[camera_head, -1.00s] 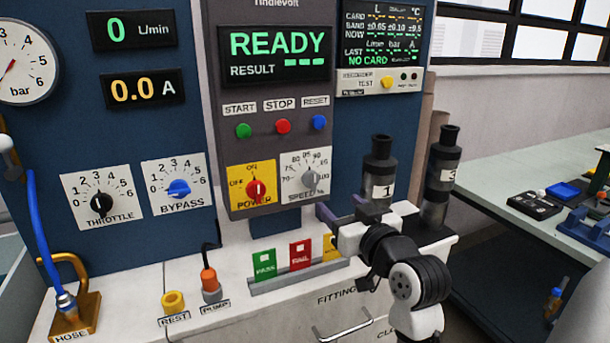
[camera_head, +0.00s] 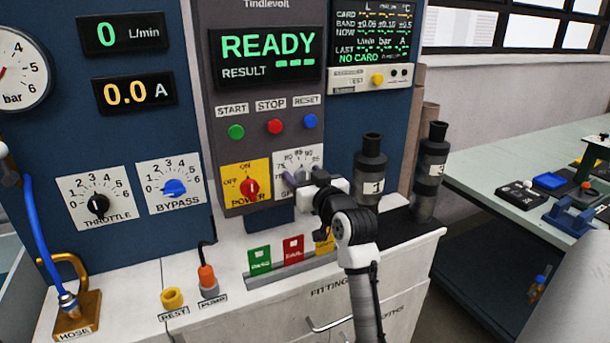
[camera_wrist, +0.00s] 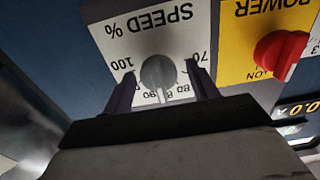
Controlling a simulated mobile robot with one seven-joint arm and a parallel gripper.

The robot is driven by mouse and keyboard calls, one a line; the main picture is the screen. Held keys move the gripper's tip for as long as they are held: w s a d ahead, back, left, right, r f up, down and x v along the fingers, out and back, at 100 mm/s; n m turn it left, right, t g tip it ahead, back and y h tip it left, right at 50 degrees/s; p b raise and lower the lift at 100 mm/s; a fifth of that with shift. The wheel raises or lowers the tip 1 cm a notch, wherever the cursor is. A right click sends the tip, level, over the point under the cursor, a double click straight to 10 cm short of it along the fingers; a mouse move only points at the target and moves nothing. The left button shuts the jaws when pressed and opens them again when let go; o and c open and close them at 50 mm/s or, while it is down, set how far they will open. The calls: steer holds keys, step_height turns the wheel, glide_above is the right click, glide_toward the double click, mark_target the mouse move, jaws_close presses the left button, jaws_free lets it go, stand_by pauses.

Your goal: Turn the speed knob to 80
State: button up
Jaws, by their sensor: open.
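The speed knob (camera_wrist: 158,73) is a grey round dial on a white plate (camera_wrist: 118,38) marked SPEED %, seen upside down in the wrist view. Its scale shows 70 and 100 at the sides. My gripper (camera_wrist: 160,82) is open, with one dark finger on each side of the knob and gaps visible between. In the head view my gripper (camera_head: 298,180) is in front of the speed plate (camera_head: 290,159) and hides the knob.
The red power knob (camera_head: 249,187) is on a yellow plate just left of the speed plate; it also shows in the wrist view (camera_wrist: 280,50). Two dark cylinders (camera_head: 369,165) (camera_head: 430,165) stand right of my gripper. Coloured cards (camera_head: 292,249) stand below. The display reads READY.

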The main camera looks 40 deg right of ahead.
steer(key=c, duration=1)
steer(key=shift+f, duration=0.1)
steer(key=shift+n+b, duration=0.3)
steer(key=shift+b, duration=0.15)
steer(key=b, duration=0.1)
steer(key=n+b, duration=0.1)
steer(key=b, duration=0.1)
steer(key=shift+f, duration=0.25)
steer(key=n+b, duration=0.3)
steer(key=shift+a+r, duration=0.1)
steer(key=shift+r+n+b, duration=0.1)
steer(key=shift+n+b, duration=0.6)
